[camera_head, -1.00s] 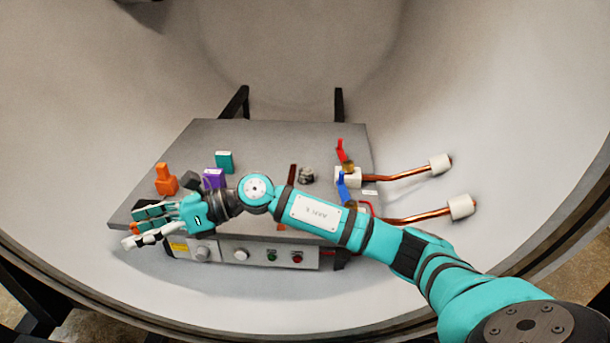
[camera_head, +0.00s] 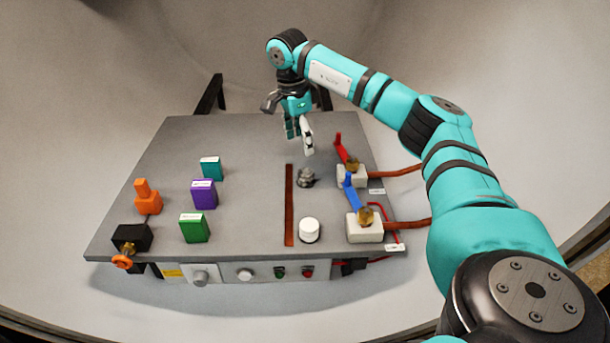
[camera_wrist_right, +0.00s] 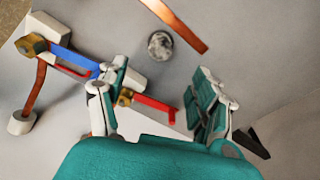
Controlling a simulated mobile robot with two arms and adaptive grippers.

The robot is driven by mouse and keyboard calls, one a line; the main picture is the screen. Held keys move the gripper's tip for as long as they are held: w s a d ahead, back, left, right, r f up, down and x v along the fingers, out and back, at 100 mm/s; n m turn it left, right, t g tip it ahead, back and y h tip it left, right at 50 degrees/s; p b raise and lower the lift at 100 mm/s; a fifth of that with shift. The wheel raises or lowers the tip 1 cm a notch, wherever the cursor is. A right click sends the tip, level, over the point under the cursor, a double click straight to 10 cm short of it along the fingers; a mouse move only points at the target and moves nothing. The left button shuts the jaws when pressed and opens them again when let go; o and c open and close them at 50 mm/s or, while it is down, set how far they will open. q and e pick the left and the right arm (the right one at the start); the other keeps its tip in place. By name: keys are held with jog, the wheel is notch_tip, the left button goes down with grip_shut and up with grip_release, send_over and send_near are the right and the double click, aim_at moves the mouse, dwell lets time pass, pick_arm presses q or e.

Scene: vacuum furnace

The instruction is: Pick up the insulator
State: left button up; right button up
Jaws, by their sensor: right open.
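A white cylinder (camera_head: 309,229), which looks like the insulator, stands upright on the grey panel (camera_head: 255,150) near its front, between the copper strip and the blue-handled valve. It is not visible in the right wrist view. My right gripper (camera_head: 300,137) hangs over the back of the panel, fingers down, open and empty. It is well behind the white cylinder and apart from it. In the right wrist view, the open fingers (camera_wrist_right: 160,110) have a clear gap between them. My left gripper is not in view.
A grey metal knob (camera_head: 306,178) stands between gripper and cylinder. Teal (camera_head: 211,169), purple (camera_head: 204,195) and green (camera_head: 194,229) blocks and an orange piece (camera_head: 147,198) stand left.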

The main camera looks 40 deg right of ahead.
aim_at(306, 172)
jog(key=f, duration=0.4)
jog(key=shift+w+d, duration=0.1)
jog(key=shift+d, duration=0.1)
notch_tip(306, 172, down, 2)
jog(key=shift+d+f, duration=0.1)
jog(key=shift+f+p, duration=0.3)
jog(key=shift+p, duration=0.1)
jog(key=f, duration=0.3)
jog(key=shift+s+d+f+p, duration=0.25)
jog(key=shift+s+f+p, duration=0.05)
jog(key=shift+f+p, duration=0.05)
jog(key=shift+f, duration=0.4)
jog(key=c, duration=0.9)
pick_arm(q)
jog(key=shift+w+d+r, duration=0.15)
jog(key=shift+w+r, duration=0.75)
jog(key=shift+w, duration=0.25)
pick_arm(e)
jog(key=c, duration=0.4)
